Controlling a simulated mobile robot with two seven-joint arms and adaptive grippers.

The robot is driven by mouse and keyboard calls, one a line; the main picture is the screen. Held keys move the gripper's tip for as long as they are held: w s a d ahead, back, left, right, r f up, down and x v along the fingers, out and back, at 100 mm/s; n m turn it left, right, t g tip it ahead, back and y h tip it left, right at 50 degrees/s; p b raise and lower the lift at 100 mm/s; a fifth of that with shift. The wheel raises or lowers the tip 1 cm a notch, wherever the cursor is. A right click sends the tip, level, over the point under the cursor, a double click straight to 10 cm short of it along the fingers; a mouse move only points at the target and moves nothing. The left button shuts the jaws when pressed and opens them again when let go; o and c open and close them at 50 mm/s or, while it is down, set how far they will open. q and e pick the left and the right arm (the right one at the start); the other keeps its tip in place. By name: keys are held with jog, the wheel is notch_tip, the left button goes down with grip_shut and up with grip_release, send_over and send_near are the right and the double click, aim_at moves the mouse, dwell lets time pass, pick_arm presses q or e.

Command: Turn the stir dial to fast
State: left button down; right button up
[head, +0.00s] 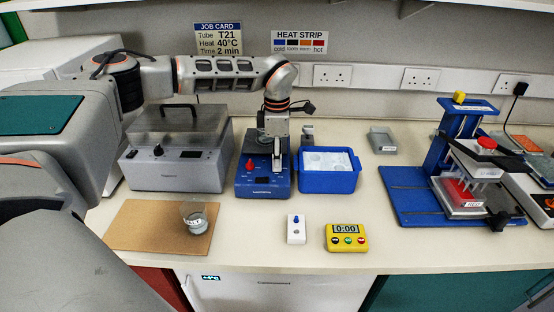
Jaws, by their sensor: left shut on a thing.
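The blue stirrer (242,187) stands on the bench in the middle, with a red pointer dial (249,165) at the left of its sloped front and a small dark display below. My left gripper (277,163) points down at the right of that front, beside the red dial. It is shut on the stir dial, which the fingers hide almost wholly, so its setting cannot be read. My right gripper is not in view.
A grey lidded bath (165,177) stands close left of the stirrer, and a blue ice tub (328,182) close right. In front are a beaker (195,222) on a brown mat (140,225), a small white switch box (296,235) and a yellow timer (346,245). A blue press (410,200) stands right.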

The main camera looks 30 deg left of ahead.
pick_arm(q)
jog(key=shift+w+r, duration=0.1)
dwell(0.3)
jog(key=c, duration=2)
grip_release()
jog(key=shift+o, duration=0.5)
notch_tip(320, 180, up, 12)
